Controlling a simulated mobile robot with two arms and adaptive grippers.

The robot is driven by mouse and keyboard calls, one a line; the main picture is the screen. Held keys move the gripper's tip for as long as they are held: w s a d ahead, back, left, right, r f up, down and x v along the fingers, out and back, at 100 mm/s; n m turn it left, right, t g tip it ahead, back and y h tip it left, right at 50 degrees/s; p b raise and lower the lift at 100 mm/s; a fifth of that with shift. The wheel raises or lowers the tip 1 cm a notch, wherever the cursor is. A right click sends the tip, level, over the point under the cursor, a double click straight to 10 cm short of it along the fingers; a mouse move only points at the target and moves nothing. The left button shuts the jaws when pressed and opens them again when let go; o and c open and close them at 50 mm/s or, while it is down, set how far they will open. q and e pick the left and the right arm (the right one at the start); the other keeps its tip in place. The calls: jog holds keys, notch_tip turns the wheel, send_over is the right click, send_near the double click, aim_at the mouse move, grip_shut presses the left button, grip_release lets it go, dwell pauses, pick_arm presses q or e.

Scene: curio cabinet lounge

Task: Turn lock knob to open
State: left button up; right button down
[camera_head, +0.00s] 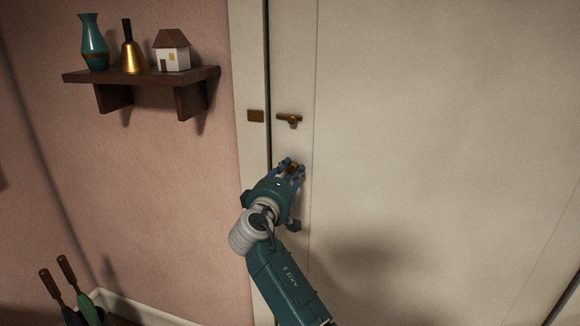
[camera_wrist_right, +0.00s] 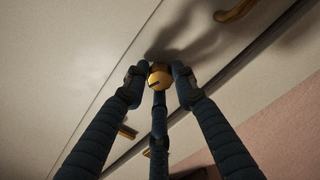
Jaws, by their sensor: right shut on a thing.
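The lock knob is a small round brass knob (camera_head: 293,168) with a dark slot across its face, on the cream door (camera_head: 430,130) near its left edge. In the wrist view the knob (camera_wrist_right: 160,78) sits between the tips of my dark blue fingers. My right gripper (camera_head: 288,166) is shut on it, and the fingers hide its sides. The slot (camera_wrist_right: 154,84) looks slightly tilted in the wrist view. My left gripper is not in view.
A curved brass handle (camera_wrist_right: 236,10) shows near the knob in the wrist view. Wooden-handled items (camera_head: 67,270) stand low at left.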

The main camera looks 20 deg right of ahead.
jog(key=shift+d+f+n+p, duration=0.15)
jog(key=shift+n+p, duration=1.1)
jog(key=shift+n, duration=0.95)
jog(key=c, duration=1.4)
grip_release()
jog(key=shift+d, duration=0.1)
jog(key=shift+s+a, duration=0.15)
jog(key=shift+a, duration=0.1)
jog(key=v, duration=1.1)
jog(key=shift+s, duration=0.25)
